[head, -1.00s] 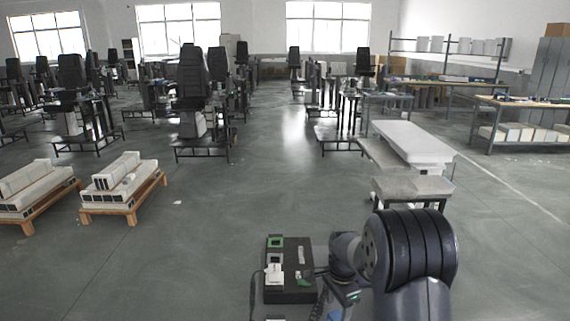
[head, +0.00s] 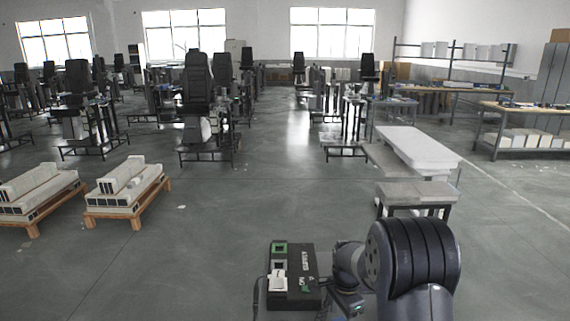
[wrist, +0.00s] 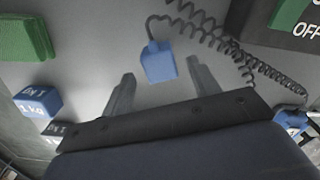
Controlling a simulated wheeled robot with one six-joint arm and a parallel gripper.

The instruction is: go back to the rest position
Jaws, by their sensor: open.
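My gripper (wrist: 160,68) is open in the wrist view, its two grey fingers spread apart with nothing held between them. A blue plug-like piece (wrist: 159,62) on a black coiled cord shows beyond the fingertips, in line with the gap. In the head view my arm reaches in at the lower right; its end is close to the right side of a black box (head: 306,262), and the fingers cannot be made out there.
The box carries a green-framed part and a white part. In the wrist view, a blue 1 kg block (wrist: 38,102) and a green block (wrist: 25,38) lie left; a dark panel marked OFF (wrist: 305,30) is upper right. A pale bench (head: 415,150) stands beyond my arm. Open floor lies mid-view.

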